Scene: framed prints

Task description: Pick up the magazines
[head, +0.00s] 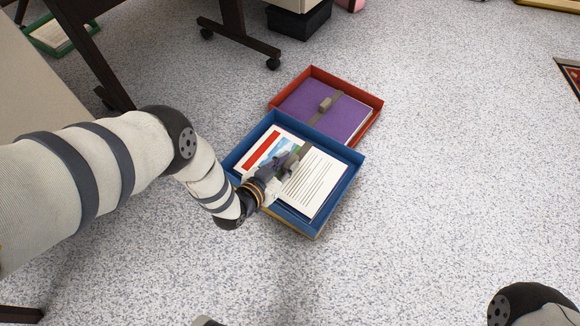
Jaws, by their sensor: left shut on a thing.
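The magazines (318,181) lie in a blue tray (345,152) on the floor. The top one has a white page of text, a red stripe and a small colour picture. A grey-brown band crosses them. My left gripper (287,169) reaches in from the left over the tray's near-left side and is shut on the magazines. Its fingers and wrist hide part of the top page and the tray's near-left rim. My right gripper is not in view; only part of my right arm shows at the lower right.
A red tray (371,101) holding a purple book (318,108) with a grey band stands just behind the blue tray. Dark wheeled table legs (240,40) and a black box (300,20) are at the back. A green tray (62,45) is far left.

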